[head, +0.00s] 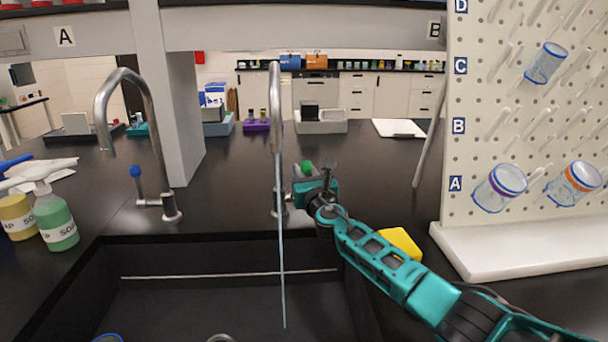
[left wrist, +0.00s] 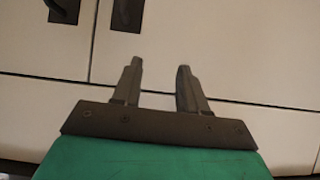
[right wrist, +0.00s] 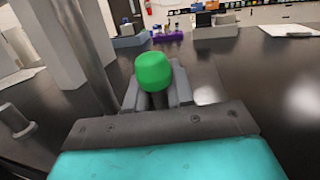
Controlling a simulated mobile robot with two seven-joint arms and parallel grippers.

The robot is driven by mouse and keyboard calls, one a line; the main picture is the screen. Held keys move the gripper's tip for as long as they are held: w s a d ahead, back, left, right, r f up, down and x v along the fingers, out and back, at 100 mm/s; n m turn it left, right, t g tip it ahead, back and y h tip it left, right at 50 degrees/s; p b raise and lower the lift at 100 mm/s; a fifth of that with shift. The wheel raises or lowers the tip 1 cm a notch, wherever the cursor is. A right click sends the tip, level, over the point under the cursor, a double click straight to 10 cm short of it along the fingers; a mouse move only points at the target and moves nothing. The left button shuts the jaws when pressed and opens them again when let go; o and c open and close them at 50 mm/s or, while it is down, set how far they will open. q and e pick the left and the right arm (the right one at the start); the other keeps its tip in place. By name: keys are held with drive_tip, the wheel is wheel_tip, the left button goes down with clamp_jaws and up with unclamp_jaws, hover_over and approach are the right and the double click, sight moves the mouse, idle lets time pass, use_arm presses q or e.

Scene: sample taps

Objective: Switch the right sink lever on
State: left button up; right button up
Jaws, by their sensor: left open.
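The right tap (head: 275,105) is a tall grey gooseneck at the back edge of the black sink. A thin stream of water (head: 281,245) falls from its spout. Its lever has a green knob (head: 307,168), also large in the right wrist view (right wrist: 153,71). My right gripper (head: 316,178) is at this lever; its fingers (right wrist: 158,95) look closed on it just below the knob. The knob hides part of the fingertips. My left gripper (left wrist: 158,75) is open and empty, before pale cabinet fronts, and out of the head view.
The left tap (head: 155,130) has a blue-knobbed lever (head: 136,172). Soap bottles (head: 55,218) stand at the left. A yellow sponge (head: 401,242) lies beside my right arm. A pegboard (head: 510,120) with beakers stands at the right. A grey post (head: 180,110) rises between the taps.

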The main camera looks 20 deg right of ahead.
drive_tip(key=shift+o, duration=1.3)
drive_tip(key=shift+r, duration=0.1)
drive_tip(key=shift+s+p, duration=0.4)
drive_tip(key=shift+s, duration=0.15)
drive_tip(key=s+f+p, duration=0.1)
drive_tip(key=s+p, duration=0.2)
drive_tip(key=s, duration=0.8)
drive_tip(key=shift+s+f, duration=0.3)
drive_tip(key=shift+s, duration=0.05)
